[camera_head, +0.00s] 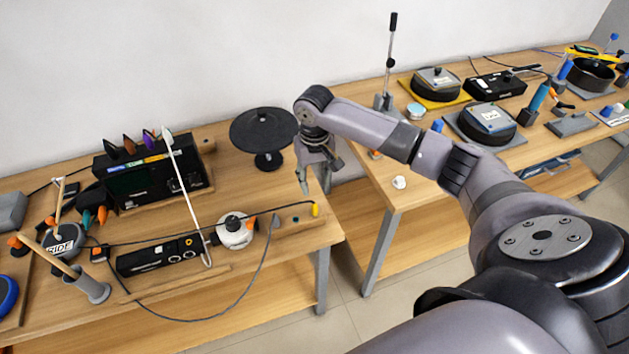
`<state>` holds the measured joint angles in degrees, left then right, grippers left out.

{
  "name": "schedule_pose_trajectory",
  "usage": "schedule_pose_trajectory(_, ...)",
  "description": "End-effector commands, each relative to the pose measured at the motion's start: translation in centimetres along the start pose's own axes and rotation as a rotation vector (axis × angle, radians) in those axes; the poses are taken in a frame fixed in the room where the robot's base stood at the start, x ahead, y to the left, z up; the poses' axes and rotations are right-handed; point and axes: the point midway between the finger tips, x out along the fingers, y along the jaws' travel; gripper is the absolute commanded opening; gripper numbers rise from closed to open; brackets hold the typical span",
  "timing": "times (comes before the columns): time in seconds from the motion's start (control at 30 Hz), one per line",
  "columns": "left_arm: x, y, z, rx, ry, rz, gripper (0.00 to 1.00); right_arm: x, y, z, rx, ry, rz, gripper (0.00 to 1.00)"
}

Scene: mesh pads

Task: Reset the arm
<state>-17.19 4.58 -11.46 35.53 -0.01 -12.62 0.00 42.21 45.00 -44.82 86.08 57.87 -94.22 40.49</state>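My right arm (380,128) comes in from the lower right and reaches up and left across the view. Its gripper (315,184) hangs pointing down over the gap between the two tables, near the right end of the left table (300,240). Its fingers look spread apart, with nothing seen between them. It is just right of a dark round disc on a stand (264,130), apart from it as far as I can tell. My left gripper is not in view.
A black box (140,185) with coloured tools, a black power strip (160,257) and loose cables lie on the left table. A white wall stands behind.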

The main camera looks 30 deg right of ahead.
Motion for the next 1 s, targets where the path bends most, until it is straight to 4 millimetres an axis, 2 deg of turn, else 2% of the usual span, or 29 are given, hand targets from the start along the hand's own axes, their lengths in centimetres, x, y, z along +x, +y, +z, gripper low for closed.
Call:
schedule_pose_trajectory(0.37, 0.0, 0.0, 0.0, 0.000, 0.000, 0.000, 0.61, 0.1, -0.1, 0.1, -0.004, 0.000, -0.001, 0.39)
schedule_pose_trajectory(0.47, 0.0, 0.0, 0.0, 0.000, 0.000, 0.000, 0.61, 1.1, -1.3, 1.1, -0.046, -0.002, -0.009, 0.39)
schedule_pose_trajectory(0.57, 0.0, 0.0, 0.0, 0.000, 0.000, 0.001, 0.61, 3.0, -3.8, 3.5, -0.143, 0.006, -0.028, 0.39)
schedule_pose_trajectory(0.7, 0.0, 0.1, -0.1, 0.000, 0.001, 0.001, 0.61, 5.8, -8.4, 8.5, -0.315, 0.043, -0.084, 0.39)
schedule_pose_trajectory(0.8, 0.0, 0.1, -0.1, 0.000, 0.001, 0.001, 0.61, 6.9, -10.9, 12.2, -0.406, 0.086, -0.129, 0.39)
schedule_pose_trajectory(0.9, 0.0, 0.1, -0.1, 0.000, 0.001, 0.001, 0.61, 7.2, -12.6, 15.5, -0.466, 0.135, -0.167, 0.39)
schedule_pose_trajectory(1.0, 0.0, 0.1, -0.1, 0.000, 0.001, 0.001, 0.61, 7.1, -13.2, 18.5, -0.492, 0.186, -0.191, 0.39)
